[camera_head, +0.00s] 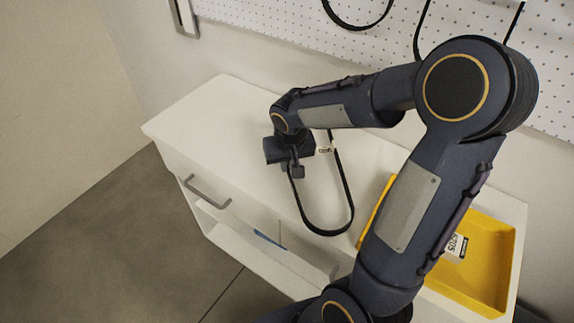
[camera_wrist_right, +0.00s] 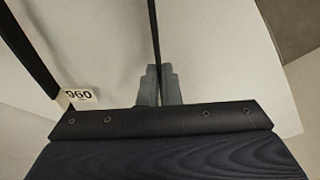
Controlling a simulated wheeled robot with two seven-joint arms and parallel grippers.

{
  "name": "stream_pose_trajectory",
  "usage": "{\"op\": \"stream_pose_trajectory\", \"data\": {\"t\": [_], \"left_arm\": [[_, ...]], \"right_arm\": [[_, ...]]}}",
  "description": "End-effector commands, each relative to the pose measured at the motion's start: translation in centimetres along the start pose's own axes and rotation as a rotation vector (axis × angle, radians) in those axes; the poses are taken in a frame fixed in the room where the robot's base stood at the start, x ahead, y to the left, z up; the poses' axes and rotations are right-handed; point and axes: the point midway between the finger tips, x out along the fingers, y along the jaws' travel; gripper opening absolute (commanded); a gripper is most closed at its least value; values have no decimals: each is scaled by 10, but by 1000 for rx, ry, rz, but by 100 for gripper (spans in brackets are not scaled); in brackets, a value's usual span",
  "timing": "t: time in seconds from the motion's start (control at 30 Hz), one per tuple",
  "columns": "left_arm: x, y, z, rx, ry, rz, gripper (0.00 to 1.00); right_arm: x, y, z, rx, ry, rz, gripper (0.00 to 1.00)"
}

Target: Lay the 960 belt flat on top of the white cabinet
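The 960 belt is a thin black loop (camera_head: 350,200) over the top of the white cabinet (camera_head: 215,110), its lower bend near the front edge. Its white tag reading 960 (camera_wrist_right: 80,96) shows left of the fingers in the right wrist view. My right gripper (camera_head: 295,172) is shut on one strand of the belt, low over the cabinet top. In the wrist view that strand runs between the fingertips (camera_wrist_right: 158,72). I cannot tell how much of the belt touches the cabinet. My left gripper is not in view.
A yellow tray (camera_head: 487,232) with a labelled item (camera_head: 456,247) sits on the cabinet's right end, partly behind my right arm. The cabinet's left top is clear. A drawer handle (camera_head: 207,195) juts from the front. Black belts (camera_head: 358,27) hang on the pegboard (camera_head: 300,27) behind.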

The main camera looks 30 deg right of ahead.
Motion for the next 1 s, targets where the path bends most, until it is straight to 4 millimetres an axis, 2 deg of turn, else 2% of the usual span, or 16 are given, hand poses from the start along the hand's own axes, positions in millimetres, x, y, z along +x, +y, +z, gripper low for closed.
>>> {"op": "stream_pose_trajectory", "data": {"t": [0.1, 0.47, 0.6, 0.67, 1.0], "left_arm": [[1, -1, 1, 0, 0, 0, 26], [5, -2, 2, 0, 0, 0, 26], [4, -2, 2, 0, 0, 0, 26], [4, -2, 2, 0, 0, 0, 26], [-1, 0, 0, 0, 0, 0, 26]], "right_arm": [[9, 0, 2, 1, 1, 0, 0], [13, 0, 3, 1, 2, -1, 0], [12, 0, 3, 1, 2, -1, 20], [12, 0, 3, 1, 2, -1, 26], [7, 0, 2, 1, 2, -1, 26]]}}
